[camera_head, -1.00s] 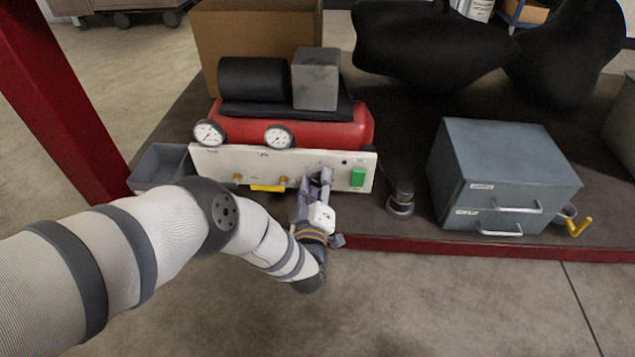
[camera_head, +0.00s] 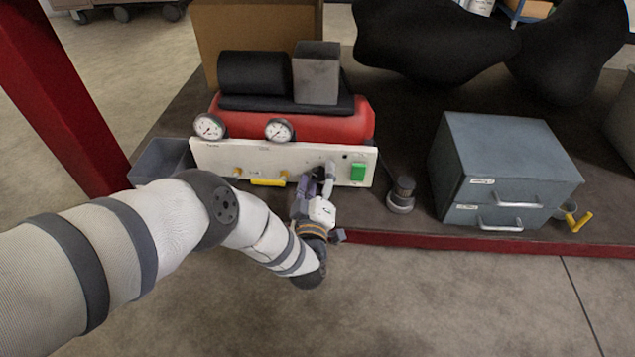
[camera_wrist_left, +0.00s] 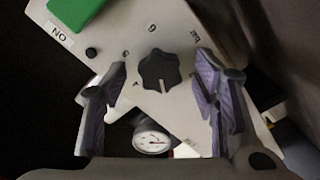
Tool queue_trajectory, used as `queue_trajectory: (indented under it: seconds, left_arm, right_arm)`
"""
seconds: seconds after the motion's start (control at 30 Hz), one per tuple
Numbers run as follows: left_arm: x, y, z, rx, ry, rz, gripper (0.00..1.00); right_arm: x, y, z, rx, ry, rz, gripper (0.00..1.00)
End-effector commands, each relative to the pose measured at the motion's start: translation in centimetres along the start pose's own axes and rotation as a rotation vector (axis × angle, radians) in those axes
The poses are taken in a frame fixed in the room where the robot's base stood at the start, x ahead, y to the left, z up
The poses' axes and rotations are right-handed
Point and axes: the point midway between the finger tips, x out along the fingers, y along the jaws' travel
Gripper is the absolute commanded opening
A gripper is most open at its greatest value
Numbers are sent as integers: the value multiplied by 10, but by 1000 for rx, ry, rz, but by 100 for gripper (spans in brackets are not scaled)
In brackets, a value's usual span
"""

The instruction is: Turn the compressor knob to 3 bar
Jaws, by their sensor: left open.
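The red compressor (camera_head: 345,128) stands on the dark bench top with a pale front panel (camera_head: 222,156). In the left wrist view, the black lobed knob (camera_wrist_left: 159,70) sits on the panel (camera_wrist_left: 180,30) among printed marks too small and turned to read surely. My left gripper (camera_head: 316,178) is in front of the right part of the panel, where it hides the knob from the head view. In the left wrist view my left gripper (camera_wrist_left: 162,95) is open, one purple-padded finger on each side of the knob, with gaps visible. My right gripper is out of view.
Two white gauges (camera_head: 209,127) (camera_head: 279,131) sit above the panel. A green switch (camera_head: 358,173) is right of my gripper. A yellow handle (camera_head: 268,182) is to its left. A grey drawer cabinet (camera_head: 505,160) stands right; a red edge (camera_head: 440,243) runs along the bench front.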

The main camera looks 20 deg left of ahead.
Motion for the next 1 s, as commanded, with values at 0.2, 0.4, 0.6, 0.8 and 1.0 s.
queue_trajectory:
  seconds: [0.2,0.4,0.6,0.8,1.0]
  left_arm:
    - [-47,0,1,0,-6,-3,54]
    - [-97,0,1,0,-4,-2,54]
    - [-118,0,0,0,-2,-2,54]
    - [-119,0,0,0,-1,-1,54]
    - [-118,0,0,0,-2,-1,54]
  right_arm:
    - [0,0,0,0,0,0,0]
    - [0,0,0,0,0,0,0]
    - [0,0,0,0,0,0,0]
    - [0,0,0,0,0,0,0]
    - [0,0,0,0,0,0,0]
